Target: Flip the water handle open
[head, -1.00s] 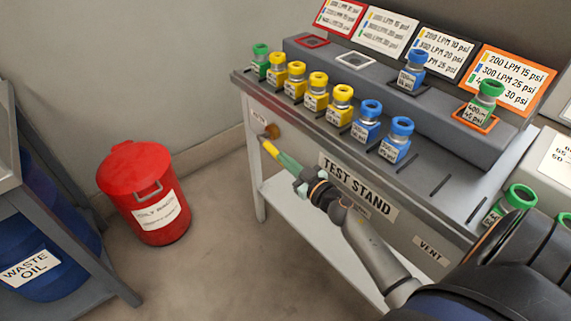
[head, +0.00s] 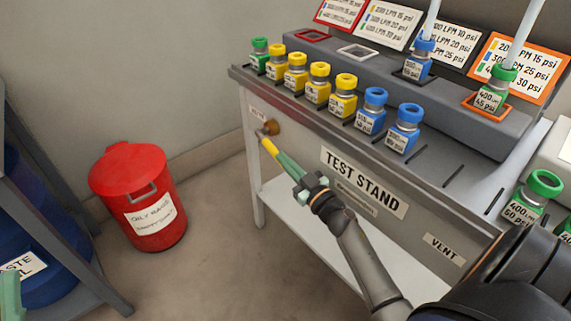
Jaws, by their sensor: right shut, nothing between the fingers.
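The water handle (head: 270,128) is a small brass-coloured fitting with a lever, on the left end of the test stand's grey front (head: 300,140). A small label sits above it. My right gripper (head: 265,141) comes in from the lower right, with green, yellow-tipped fingers closed together and nothing between them. Its tips are at the handle's lower left; I cannot tell whether they touch. Pale water-like columns (head: 432,18) rise above the blue-capped pump and the green-capped pump (head: 495,85) on the raised ledge. A green piece, apparently my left gripper (head: 10,297), shows at the lower left edge, mostly cut off.
Several green, yellow and blue pumps (head: 319,83) line the stand's top edge. A red bin (head: 140,195) stands on the floor at left. A blue drum (head: 45,240) sits under a grey bench at far left. The floor between bin and stand is clear.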

